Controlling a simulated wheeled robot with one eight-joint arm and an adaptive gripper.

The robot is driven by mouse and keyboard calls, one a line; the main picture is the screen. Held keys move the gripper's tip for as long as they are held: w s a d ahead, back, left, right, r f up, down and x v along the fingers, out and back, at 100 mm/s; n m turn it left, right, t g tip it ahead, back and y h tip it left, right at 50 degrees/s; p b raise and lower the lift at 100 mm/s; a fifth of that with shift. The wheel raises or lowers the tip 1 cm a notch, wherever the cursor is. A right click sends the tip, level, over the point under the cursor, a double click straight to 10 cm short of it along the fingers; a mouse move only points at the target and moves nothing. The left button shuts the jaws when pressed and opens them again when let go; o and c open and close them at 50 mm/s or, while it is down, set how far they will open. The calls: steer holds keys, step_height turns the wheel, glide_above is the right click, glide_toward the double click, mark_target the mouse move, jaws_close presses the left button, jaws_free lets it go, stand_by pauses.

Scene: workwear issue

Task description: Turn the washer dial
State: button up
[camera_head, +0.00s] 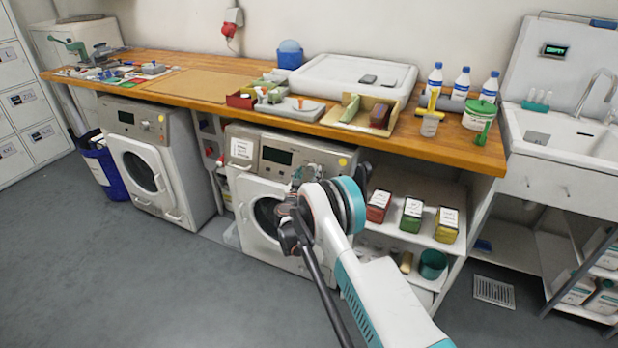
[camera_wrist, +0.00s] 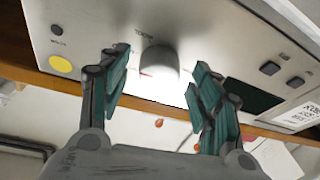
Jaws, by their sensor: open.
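The washer dial (camera_wrist: 159,60) is a grey round knob on the washer's control panel (camera_wrist: 215,45), seen in the wrist view. My gripper (camera_wrist: 160,82) is open, with one teal-padded finger on each side of the dial and visible space between each finger and the knob. In the head view, my gripper (camera_head: 298,180) is in front of the right washer (camera_head: 245,190), near its panel, and my arm hides the dial there. A dark display and two square buttons lie right of the dial in the wrist view; a yellow round sticker lies left.
A second washer (camera_head: 150,165) stands to the left, beside a blue bin (camera_head: 100,168). The wooden worktop (camera_head: 440,143) overhangs the panel. Open shelves with tins (camera_head: 412,213) are right of the washer. The floor (camera_head: 130,265) in front is clear.

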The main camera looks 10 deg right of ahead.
steer(key=shift+w+d, duration=0.15)
steer(key=shift+w, duration=0.1)
steer(key=c, duration=1.1)
steer(key=shift+o, duration=0.2)
